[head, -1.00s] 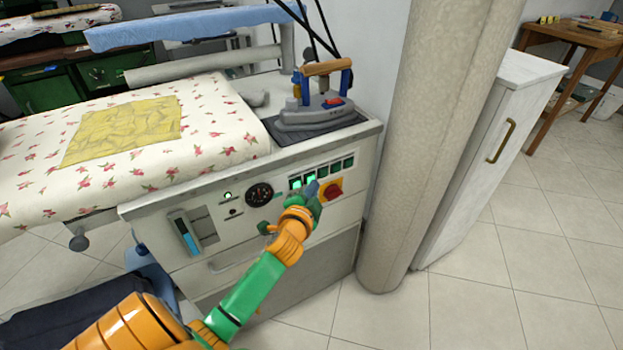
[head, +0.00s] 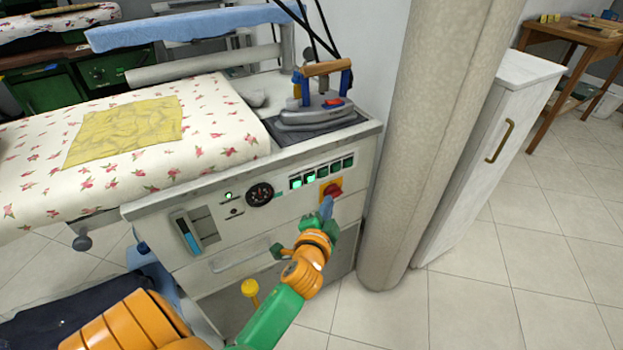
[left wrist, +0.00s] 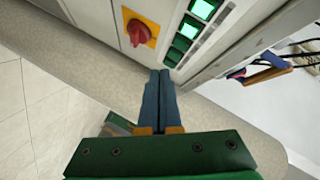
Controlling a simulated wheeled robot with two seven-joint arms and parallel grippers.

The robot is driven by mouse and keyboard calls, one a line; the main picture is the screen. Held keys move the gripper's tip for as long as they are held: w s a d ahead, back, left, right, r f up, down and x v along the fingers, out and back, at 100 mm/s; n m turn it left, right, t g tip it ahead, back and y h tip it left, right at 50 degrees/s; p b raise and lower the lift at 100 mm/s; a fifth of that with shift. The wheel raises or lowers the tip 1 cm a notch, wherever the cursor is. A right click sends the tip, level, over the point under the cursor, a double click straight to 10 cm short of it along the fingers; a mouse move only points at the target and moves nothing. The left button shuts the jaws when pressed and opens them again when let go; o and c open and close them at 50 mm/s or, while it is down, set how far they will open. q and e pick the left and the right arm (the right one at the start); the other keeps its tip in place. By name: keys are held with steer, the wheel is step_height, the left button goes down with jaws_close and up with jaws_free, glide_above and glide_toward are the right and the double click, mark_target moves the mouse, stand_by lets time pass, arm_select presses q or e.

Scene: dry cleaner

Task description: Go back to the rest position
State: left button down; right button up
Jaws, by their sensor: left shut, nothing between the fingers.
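My left gripper (head: 326,207) is in front of the ironing station's control panel (head: 300,212), just below the red knob (head: 331,190). Its blue fingers are together with nothing between them. In the left wrist view, the shut left gripper (left wrist: 160,76) appears below the row of buttons (left wrist: 190,28), with the red knob (left wrist: 138,32) on its yellow plate to the upper left. Some buttons glow green. The fingers look apart from the panel, though the exact gap is hard to tell. My right gripper is in neither view.
An iron (head: 322,100) stands on the station's right end. A yellow cloth (head: 125,130) lies on the floral board (head: 215,150). A thick column (head: 430,150) and a white cabinet (head: 490,160) stand to the right. The tiled floor (head: 500,290) at lower right is clear.

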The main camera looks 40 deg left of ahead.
arm_select(q)
steer(key=s+d+f+g+h, duration=0.2)
steer(key=s+f, duration=0.1)
steer(key=f, duration=0.5)
steer(key=s+d+f+g+h, duration=0.1)
steer(key=s+d+f+g, duration=0.2)
steer(key=f, duration=0.6)
steer(key=s+d+f+g+h, duration=0.15)
steer(key=s+f, duration=0.25)
steer(key=f, duration=0.4)
steer(key=s+d+f+n+g+h, duration=0.1)
steer(key=s+d+f+n+g, duration=0.15)
steer(key=s+f, duration=0.75)
steer(key=s+a+f+n+g, duration=0.1)
steer(key=s+f+n+g, duration=0.2)
steer(key=s, duration=1.4)
step_height(320, 180, up, 14)
steer(key=g+p, duration=0.1)
steer(key=p, duration=1.3)
steer(key=shift+r+m+p, duration=0.25)
steer(key=shift+m+p, duration=0.05)
steer(key=shift+m, duration=0.15)
steer(key=shift+h, duration=0.25)
